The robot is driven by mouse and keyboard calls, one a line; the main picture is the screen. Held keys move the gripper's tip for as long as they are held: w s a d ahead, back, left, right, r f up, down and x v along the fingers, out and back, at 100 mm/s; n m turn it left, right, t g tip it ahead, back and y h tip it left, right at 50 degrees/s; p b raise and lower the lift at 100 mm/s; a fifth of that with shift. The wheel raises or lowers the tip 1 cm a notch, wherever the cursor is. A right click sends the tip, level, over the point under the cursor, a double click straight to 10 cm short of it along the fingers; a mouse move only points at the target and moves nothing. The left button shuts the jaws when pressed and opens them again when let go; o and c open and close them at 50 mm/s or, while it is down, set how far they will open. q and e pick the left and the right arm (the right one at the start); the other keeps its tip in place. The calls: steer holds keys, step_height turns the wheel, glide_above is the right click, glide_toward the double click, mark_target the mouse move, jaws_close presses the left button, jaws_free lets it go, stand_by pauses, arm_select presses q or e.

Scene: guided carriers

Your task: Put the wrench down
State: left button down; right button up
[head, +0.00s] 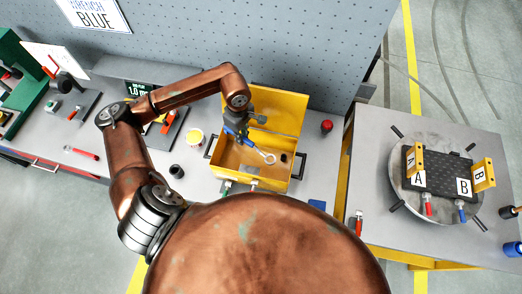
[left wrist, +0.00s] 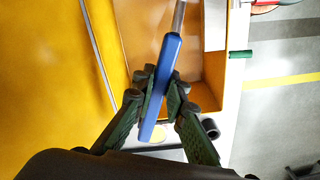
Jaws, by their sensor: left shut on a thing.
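My left gripper (head: 242,128) is shut on the blue handle of the wrench (head: 262,152). The wrench's bright metal ring end points to the lower right in the head view. Gripper and wrench are over the opening of the yellow toolbox (head: 228,173), whose lid (head: 285,103) stands open behind. I cannot tell whether the wrench touches the box floor. In the left wrist view the blue handle (left wrist: 166,62) lies between the two fingers (left wrist: 158,95), and the metal shaft runs out of the top edge. My right gripper is not in view.
A sign reading "WRENCH BLUE" (head: 95,14) hangs on the pegboard. A yellow cup (head: 195,137), a black cup (head: 177,171) and a red knob (head: 326,127) stand near the toolbox. A side table at right bears a round plate (head: 408,199) with A and B blocks.

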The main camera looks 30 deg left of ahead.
arm_select(q)
steer(key=p, duration=0.3)
glide_toward(243, 160)
steer(key=s+d+r, duration=0.1)
steer(key=s, duration=0.2)
steer(key=w+f, duration=0.2)
steer(key=shift+d+f+p, duration=0.15)
steer(key=shift+f+p, duration=0.15)
steer(key=shift+f, duration=0.1)
steer(key=shift+s+f, duration=0.3)
steer(key=shift+f, duration=0.6)
steer(key=shift+s+f+p, duration=0.1)
steer(key=shift+f+p, duration=0.4)
steer(key=shift+f, duration=0.5)
steer(key=shift+w+f, duration=0.3)
steer(key=shift+w, duration=0.1)
steer(key=shift+s, duration=0.1)
steer(key=shift+s+f+b, duration=0.1)
steer(key=shift+s+b, duration=0.1)
steer(key=shift+b, duration=0.15)
steer(key=c, duration=2.3)
jaws_free()
steer(key=o, duration=0.3)
steer(key=shift+w, duration=0.15)
steer(key=shift+o, duration=0.3)
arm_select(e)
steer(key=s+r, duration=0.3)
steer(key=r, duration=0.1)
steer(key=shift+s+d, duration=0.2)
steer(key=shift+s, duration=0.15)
